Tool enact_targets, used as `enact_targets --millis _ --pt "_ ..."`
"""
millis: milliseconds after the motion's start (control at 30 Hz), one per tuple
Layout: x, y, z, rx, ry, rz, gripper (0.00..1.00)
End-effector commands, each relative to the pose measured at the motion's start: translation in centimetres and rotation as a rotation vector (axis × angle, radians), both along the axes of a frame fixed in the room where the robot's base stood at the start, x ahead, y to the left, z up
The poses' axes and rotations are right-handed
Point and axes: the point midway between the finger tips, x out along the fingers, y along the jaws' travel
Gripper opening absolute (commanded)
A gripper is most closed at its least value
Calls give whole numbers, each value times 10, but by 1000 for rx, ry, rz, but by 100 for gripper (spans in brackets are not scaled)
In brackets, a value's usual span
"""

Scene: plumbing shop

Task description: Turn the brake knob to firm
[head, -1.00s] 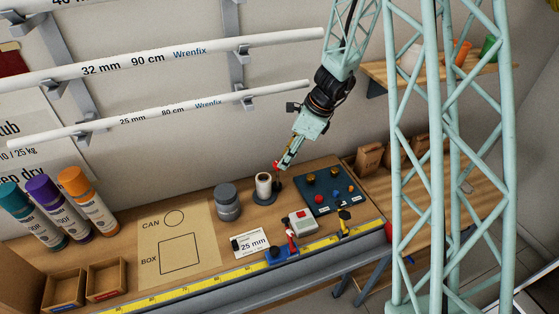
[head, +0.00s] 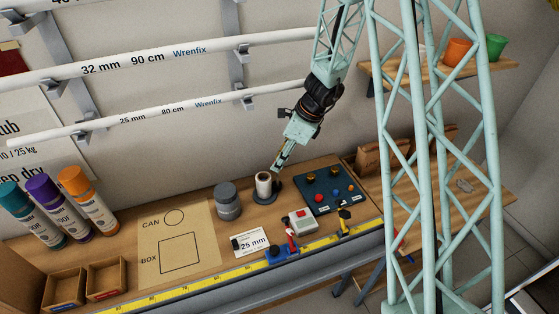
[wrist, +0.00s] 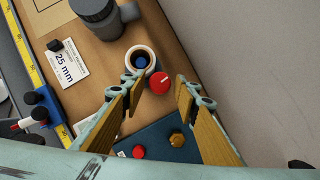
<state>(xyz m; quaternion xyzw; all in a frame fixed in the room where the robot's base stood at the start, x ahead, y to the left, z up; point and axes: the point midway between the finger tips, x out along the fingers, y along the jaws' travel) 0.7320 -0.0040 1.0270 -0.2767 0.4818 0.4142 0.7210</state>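In the wrist view a round red knob (wrist: 159,84) with a pale pointer mark sits beside a white roll (wrist: 131,60). I take it for the brake knob; any setting lettering is too small to read. My gripper (wrist: 160,98) is open, with its two wood-coloured finger pads apart and the knob between and just beyond their tips. I cannot tell the height gap. In the head view my gripper (head: 277,169) points down just above and right of the white roll (head: 263,182), and the red knob is not discernible there.
A grey can (head: 228,202) stands left of the roll. The wall is close behind.

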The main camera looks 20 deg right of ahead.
Motion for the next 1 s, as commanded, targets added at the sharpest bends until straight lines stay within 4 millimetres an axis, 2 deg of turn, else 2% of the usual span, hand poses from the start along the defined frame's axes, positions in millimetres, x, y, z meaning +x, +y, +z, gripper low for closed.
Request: enact_targets --millis 33,200,700,1000 --pt "0 0 0 0 0 0 23" --pt "0 0 0 0 0 0 10" --pt "1 -1 1 0 0 128 10" --pt "1 -1 0 0 0 135 10"
